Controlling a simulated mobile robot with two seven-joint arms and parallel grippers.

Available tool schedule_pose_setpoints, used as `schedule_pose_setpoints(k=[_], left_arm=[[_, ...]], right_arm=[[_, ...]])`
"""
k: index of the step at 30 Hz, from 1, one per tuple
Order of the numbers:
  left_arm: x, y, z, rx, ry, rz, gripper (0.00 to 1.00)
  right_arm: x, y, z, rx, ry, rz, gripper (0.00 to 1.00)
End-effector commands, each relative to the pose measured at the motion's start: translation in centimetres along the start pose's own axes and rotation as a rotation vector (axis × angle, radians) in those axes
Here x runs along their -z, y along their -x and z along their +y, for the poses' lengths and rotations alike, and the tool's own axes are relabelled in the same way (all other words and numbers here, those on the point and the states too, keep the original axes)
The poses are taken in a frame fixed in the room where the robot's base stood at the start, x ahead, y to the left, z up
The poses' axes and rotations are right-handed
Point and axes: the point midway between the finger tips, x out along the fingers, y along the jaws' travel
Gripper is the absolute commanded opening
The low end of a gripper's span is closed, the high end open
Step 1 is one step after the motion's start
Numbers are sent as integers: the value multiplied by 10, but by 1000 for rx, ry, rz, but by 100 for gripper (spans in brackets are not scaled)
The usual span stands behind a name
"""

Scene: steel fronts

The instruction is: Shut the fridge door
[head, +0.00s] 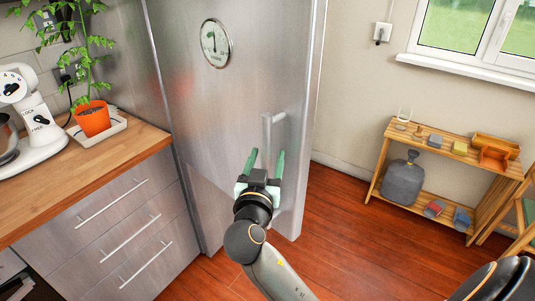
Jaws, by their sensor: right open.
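The door's lighter side edge (312,90) shows on the right; I cannot tell how far the door stands from the fridge body, and the inside is hidden. My right gripper (265,163) is open, its two green fingers pointing up at the door just below the handle. It looks empty, and I cannot tell whether it touches the door. My left gripper is out of view.
A wooden counter (125,150) with steel drawers (110,215) stands left of the fridge, bearing a potted plant (93,119) and a white mixer (35,120). A low wooden shelf (455,150) stands at the right wall. Red-brown floor (345,235) between is clear.

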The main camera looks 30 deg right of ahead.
Motion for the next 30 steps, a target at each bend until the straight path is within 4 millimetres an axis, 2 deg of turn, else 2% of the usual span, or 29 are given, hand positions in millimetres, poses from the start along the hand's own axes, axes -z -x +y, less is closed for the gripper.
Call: schedule_pose_setpoints(k=[14,30], left_arm=[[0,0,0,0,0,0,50],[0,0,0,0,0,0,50]], right_arm=[[0,1,0,0,0,0,60],[0,1,0,0,0,0,0]])
